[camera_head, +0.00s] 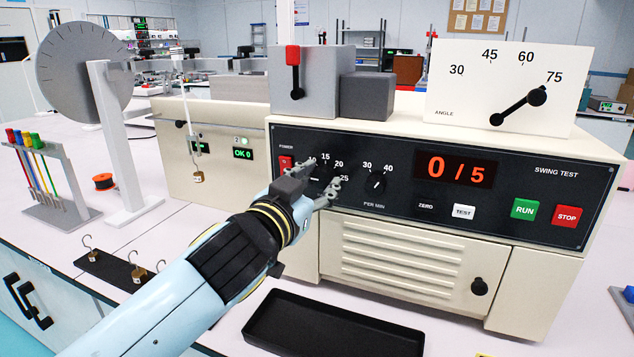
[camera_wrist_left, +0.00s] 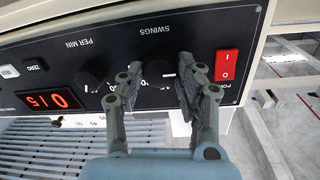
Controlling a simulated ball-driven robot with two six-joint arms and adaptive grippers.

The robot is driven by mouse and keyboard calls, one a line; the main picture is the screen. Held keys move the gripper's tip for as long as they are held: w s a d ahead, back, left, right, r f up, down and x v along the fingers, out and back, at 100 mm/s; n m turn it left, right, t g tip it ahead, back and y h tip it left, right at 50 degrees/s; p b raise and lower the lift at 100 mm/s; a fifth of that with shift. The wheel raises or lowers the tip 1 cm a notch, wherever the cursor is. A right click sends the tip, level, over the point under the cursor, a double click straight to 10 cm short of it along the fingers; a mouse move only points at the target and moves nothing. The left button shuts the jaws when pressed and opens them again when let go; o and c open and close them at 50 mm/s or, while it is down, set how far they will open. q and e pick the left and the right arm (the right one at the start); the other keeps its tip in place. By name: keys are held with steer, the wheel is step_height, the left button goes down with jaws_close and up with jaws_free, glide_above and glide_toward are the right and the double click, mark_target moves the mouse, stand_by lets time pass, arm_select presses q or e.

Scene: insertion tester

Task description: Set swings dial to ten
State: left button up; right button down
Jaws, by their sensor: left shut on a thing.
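The swings dial (camera_wrist_left: 156,70) is a black knob on the dark front panel (camera_head: 400,193) of the cream tester. In the wrist view, it sits between the two fingers of my left gripper (camera_wrist_left: 158,78), under the word SWINGS. In the head view, my left gripper (camera_head: 324,177) reaches the dial from the front and hides most of it. The numbers 10, 15, 20 and 25 show around it. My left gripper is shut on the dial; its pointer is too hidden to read. My right gripper is not in view.
The red power switch (camera_wrist_left: 227,66) is close beside one finger. The per-minute dial (camera_head: 376,181) is on the other side. ZERO, TEST, RUN (camera_head: 524,209) and STOP (camera_head: 567,215) buttons lie farther right. A black tray (camera_head: 335,330) lies in front of the tester.

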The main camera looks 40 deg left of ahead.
arm_select(q)
steer(key=m+p, duration=0.2)
steer(key=m, duration=0.2)
steer(key=shift+r, duration=0.15)
steer(key=m+p, duration=0.2)
steer(key=m, duration=0.2)
steer(key=shift+g, duration=0.3)
steer(key=shift+m, duration=0.3)
steer(key=o, duration=1.1)
steer(key=shift+c, duration=0.2)
steer(key=shift+o, duration=0.4)
steer(key=shift+s, duration=0.1)
